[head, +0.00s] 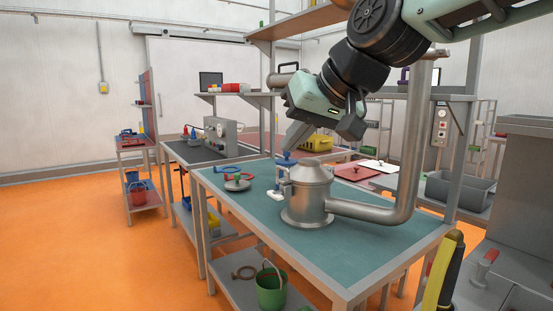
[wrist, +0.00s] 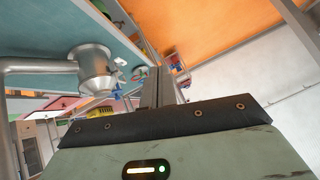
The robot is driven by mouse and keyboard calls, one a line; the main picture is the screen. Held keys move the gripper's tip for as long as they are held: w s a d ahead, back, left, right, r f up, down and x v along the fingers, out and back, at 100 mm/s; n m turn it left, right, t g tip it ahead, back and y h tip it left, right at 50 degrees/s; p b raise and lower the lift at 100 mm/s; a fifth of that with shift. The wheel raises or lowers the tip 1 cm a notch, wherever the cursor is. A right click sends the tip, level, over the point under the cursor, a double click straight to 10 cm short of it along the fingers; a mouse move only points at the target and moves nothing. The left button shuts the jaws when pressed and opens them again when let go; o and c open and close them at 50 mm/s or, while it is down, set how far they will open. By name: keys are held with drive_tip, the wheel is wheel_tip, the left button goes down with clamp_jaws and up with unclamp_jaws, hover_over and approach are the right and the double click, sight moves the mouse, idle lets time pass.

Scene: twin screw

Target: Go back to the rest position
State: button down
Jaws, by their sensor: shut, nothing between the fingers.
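My gripper (head: 288,148) hangs above the teal-topped workbench (head: 375,247) in the head view, with its grey fingers pointing down and to the left. The fingers are together with nothing between them. In the wrist view my gripper (wrist: 158,72) shows as two long grey fingers side by side. A blue-topped fitting (head: 285,161) appears just below the fingertips in the head view; I cannot tell the gap in depth. A grey metal vessel (head: 307,190) stands on the bench close by, and also shows in the wrist view (wrist: 95,75).
A thick metal pipe (head: 408,165) runs from the vessel and rises beside my arm. A round grey part with a red handle (head: 237,183) and a blue-handled part (head: 224,168) lie on the bench. A green bucket (head: 271,289) stands on the lower shelf. Orange floor (head: 90,245) is open at left.

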drive_tip(key=s+d+f+n+g+h, duration=0.1)
drive_tip(key=s+d+f, duration=0.4)
drive_tip(key=s+f, duration=0.7)
drive_tip(key=s+d+f+n+g+h, duration=0.2)
drive_tip(key=s+d+f+g+h, duration=0.2)
drive_tip(key=s+f, duration=0.9)
drive_tip(key=shift+d+f+g+h+p, duration=0.15)
drive_tip(key=shift+d+g+h+p, duration=0.2)
drive_tip(key=shift+d+g, duration=0.6)
drive_tip(key=c, duration=2.1)
unclamp_jaws()
drive_tip(key=shift+d+t, duration=0.2)
drive_tip(key=shift+t, duration=0.05)
drive_tip(key=shift+c, duration=0.2)
